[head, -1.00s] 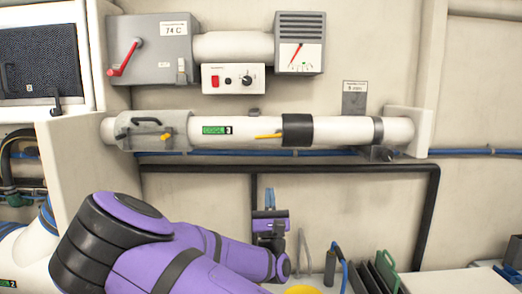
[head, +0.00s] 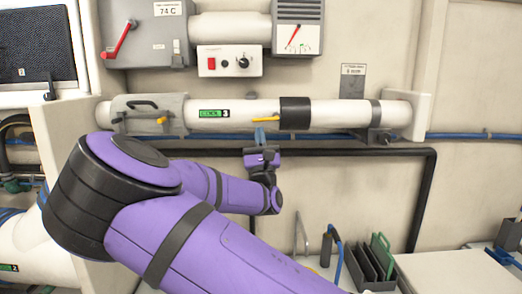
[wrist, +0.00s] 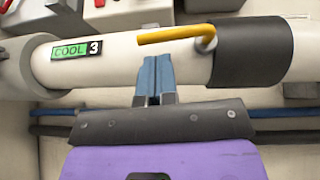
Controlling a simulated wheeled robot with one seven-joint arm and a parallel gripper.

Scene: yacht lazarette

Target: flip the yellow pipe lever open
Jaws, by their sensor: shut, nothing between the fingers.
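The white pipe (head: 345,115) runs across the wall and bears a green COOL 3 label (head: 214,113). A yellow lever (head: 265,120) lies roughly along the pipe, its pivot at the right by the black sleeve (head: 295,113). In the wrist view the yellow lever (wrist: 172,34) shows whole, its bent end on a round pivot. My gripper (head: 259,133) is shut and empty, its blue fingertips just below the lever. In the wrist view the fingertips (wrist: 156,68) point up under the lever's middle; whether they touch it I cannot tell.
Another small yellow handle (head: 155,121) and a black handle sit on the grey clamp (head: 172,107) at the pipe's left. A control box (head: 229,61) with a red switch hangs above. Blue and black lines run below the pipe. Folders (head: 372,262) stand in a holder at lower right.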

